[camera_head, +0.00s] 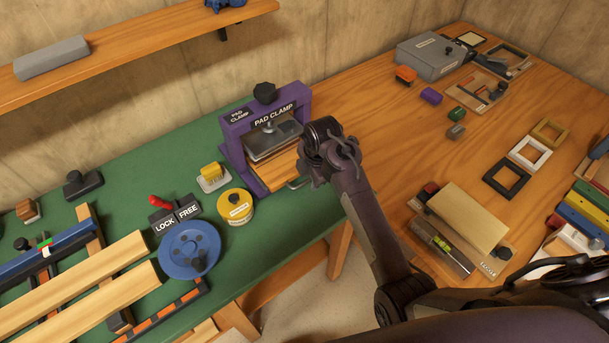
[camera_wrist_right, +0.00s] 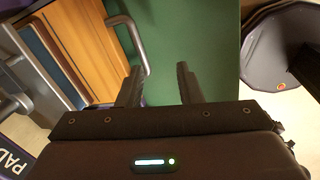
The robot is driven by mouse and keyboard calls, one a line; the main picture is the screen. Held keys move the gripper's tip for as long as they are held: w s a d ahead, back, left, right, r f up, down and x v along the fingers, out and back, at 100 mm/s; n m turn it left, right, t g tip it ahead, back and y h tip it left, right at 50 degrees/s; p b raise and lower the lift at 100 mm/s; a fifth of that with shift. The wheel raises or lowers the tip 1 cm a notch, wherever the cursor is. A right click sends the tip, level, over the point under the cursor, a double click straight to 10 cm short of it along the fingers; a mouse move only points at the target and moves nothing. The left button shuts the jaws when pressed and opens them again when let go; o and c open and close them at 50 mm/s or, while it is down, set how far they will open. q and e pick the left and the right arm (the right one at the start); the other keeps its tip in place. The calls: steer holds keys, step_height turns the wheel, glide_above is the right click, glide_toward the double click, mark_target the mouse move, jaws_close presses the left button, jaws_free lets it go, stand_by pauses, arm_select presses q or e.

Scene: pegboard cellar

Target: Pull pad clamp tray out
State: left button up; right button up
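The pad clamp (camera_head: 237,132) is a purple frame with a dark knob and a grey plate, standing on the green bench. Its wooden tray (camera_head: 271,178) sits inside under the plate. The grey tray handle (camera_head: 297,184) sticks out at the front, partly hidden by my right gripper (camera_head: 325,155). In the right wrist view, the tray (camera_wrist_right: 78,45) and bent handle (camera_wrist_right: 139,45) lie at the left. There my right gripper (camera_wrist_right: 158,85) is open, with nothing between its fingers; the left-hand finger appears close to the handle's end. Contact cannot be told. My left gripper is out of view.
A lock lever plate (camera_head: 175,213) is nearby. The wooden bench (camera_head: 400,120) at the right holds frames and blocks. Floor shows in front of the clamp.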

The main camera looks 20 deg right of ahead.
mark_target(302, 183)
steer(key=w+f, duration=0.1)
steer(key=w+f+n, duration=0.1)
steer(key=f, duration=0.1)
steer(key=w+a+f+n+p, duration=0.1)
steer(key=f, duration=0.1)
steer(key=shift+w+a+f, duration=0.1)
steer(key=shift+w, duration=0.15)
stand_by(0.3)
jaws_close()
